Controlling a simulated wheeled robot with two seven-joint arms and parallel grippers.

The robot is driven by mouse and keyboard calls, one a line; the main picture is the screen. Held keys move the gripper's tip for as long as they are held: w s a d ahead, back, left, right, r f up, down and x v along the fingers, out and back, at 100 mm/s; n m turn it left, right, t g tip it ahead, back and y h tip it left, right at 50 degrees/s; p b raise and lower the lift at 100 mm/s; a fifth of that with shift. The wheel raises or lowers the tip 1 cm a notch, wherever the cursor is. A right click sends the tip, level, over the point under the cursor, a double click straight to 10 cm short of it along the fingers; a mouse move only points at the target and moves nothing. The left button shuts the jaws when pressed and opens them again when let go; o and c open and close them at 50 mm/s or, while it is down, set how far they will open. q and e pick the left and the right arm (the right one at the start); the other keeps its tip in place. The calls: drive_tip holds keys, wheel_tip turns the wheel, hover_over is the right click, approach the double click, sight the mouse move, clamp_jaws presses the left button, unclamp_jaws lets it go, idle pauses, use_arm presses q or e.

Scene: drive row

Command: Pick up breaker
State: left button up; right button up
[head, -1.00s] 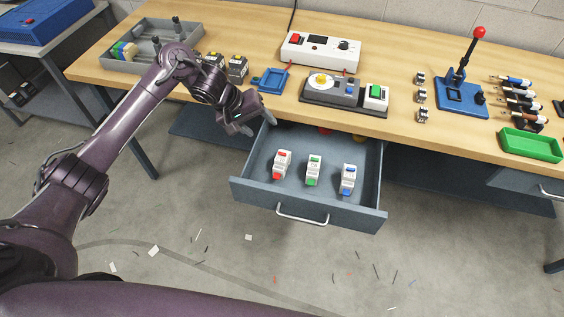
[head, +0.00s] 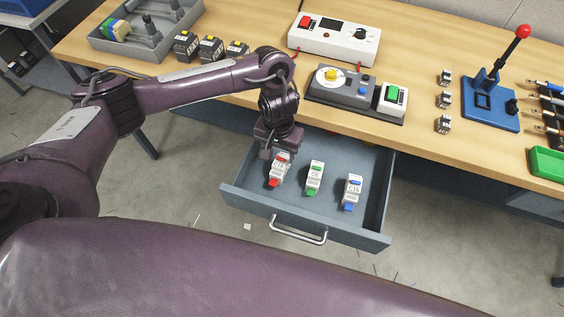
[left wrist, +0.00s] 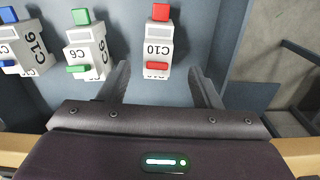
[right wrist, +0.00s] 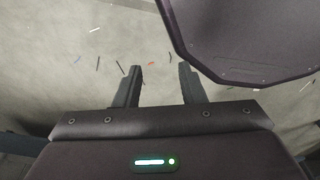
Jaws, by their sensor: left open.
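Three white breakers stand in the open grey drawer (head: 335,215): a red-marked one (head: 279,170), a green-marked one (head: 315,178) and a blue-marked one (head: 352,191). My left gripper (head: 275,154) is just above and behind the red-marked breaker, pointing down. In the left wrist view, the red breaker reads C10 (left wrist: 158,45) and lies ahead between the two open fingers (left wrist: 163,85). The green one reads C6 (left wrist: 86,45) and the blue one C16 (left wrist: 25,45). My right gripper (right wrist: 160,80) is open and empty over the floor.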

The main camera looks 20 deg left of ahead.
sight(280, 159)
use_arm(q)
wheel_tip(280, 159, down, 3)
drive_tip(key=shift+s+d+r+b, duration=0.15)
drive_tip(key=shift+b, duration=0.3)
drive_tip(key=shift+f+p, duration=0.35)
drive_tip(key=shift+f, duration=0.2)
drive_tip(key=shift+w+f, duration=0.25)
drive_tip(key=shift+f, duration=0.8)
drive_tip(key=c, duration=0.7)
drive_tip(key=shift+c, duration=2.5)
use_arm(e)
drive_tip(key=shift+s+f, duration=0.5)
drive_tip(key=shift+s, duration=0.35)
